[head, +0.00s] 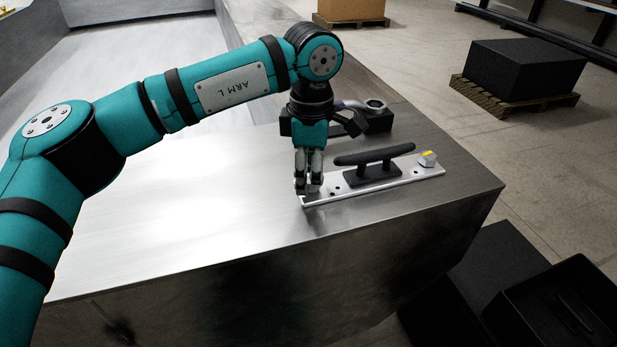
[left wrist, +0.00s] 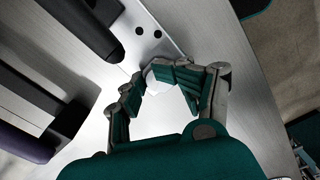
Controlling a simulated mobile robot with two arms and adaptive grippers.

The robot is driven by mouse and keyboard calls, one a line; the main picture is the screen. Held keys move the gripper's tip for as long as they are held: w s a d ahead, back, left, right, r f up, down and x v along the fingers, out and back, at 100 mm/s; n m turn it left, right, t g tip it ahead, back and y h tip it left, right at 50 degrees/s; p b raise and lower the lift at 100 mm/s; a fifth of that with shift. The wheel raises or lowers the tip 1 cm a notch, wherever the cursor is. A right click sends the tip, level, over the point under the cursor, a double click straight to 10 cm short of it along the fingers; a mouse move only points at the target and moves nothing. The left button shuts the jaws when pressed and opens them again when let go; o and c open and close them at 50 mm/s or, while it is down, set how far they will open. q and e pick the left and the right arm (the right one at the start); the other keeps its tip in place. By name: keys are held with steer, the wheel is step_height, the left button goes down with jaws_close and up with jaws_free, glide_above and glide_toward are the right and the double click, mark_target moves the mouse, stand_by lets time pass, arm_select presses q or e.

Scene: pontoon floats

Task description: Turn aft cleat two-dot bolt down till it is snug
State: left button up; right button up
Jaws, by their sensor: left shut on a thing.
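The aft cleat is a black horn cleat (head: 375,158) on a pale metal plate (head: 400,181) near the block's front edge. My left gripper (head: 308,184) points down at the plate's left end, its fingers closed around a small pale bolt head. In the left wrist view the bolt (left wrist: 151,76) shows partly between the fingertips (left wrist: 165,82), which hide most of it. Two dark dots (left wrist: 148,33) show on the plate beside it. My right gripper is not in view.
A ring-ended tool (head: 375,105) rests on a black holder (head: 377,122) just behind the cleat. The broad metal top (head: 190,210) is clear to the left. Black boxes (head: 560,300) stand lower right; a black crate (head: 525,68) sits on a pallet behind.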

arm_select(q)
steer(key=shift+s+d+m, duration=0.25)
steer(key=shift+d+m, duration=0.1)
steer(key=shift+m, duration=0.25)
steer(key=m, duration=0.6)
steer(key=shift+a+m+p, duration=0.1)
steer(key=shift+m+p, duration=0.2)
steer(key=m, duration=0.5)
steer(key=shift+a+f, duration=0.1)
steer(key=o, duration=0.9)
steer(key=shift+s, duration=0.1)
steer(key=shift+o, duration=0.2)
steer(key=shift+s, duration=0.15)
steer(key=shift+r, duration=0.2)
